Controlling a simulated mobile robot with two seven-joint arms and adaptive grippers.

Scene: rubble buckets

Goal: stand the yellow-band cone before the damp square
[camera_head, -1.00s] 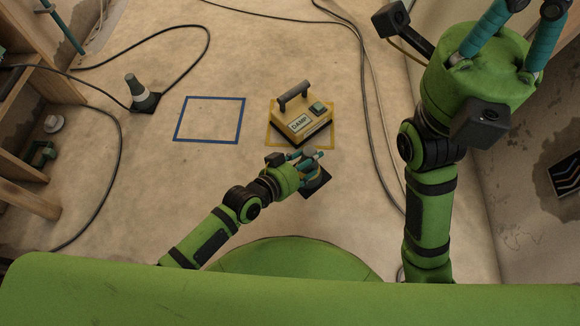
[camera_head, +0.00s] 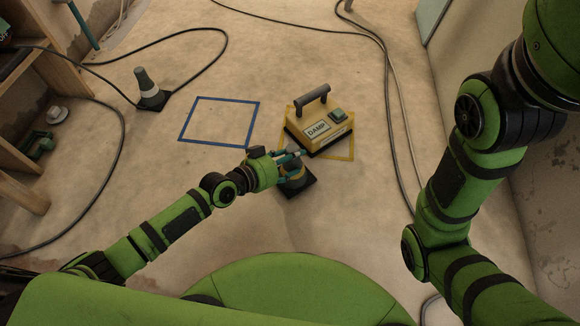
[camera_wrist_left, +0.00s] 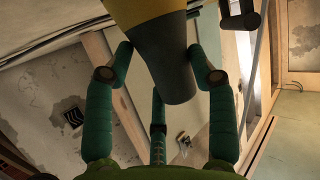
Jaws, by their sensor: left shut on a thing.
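My left gripper (camera_head: 287,165) is shut on the yellow-band cone, just in front of the damp square. In the left wrist view the cone's dark grey tip (camera_wrist_left: 172,75) sits between teal fingers, with its yellow band (camera_wrist_left: 145,9) at the top edge. In the head view the cone's black base (camera_head: 300,188) shows below the gripper; I cannot tell whether it touches the floor. The damp square is a yellow outline (camera_head: 342,157) on the floor. A yellow box marked DAMP (camera_head: 318,130) with a dark handle sits on it. My right gripper is out of view.
An empty blue outline (camera_head: 182,134) lies left of the damp square. A dark cone with a pale band (camera_head: 146,84) stands farther left. Cables (camera_head: 388,100) run along the floor on both sides. Wooden shelving (camera_head: 60,72) is at the left, a wall at the right.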

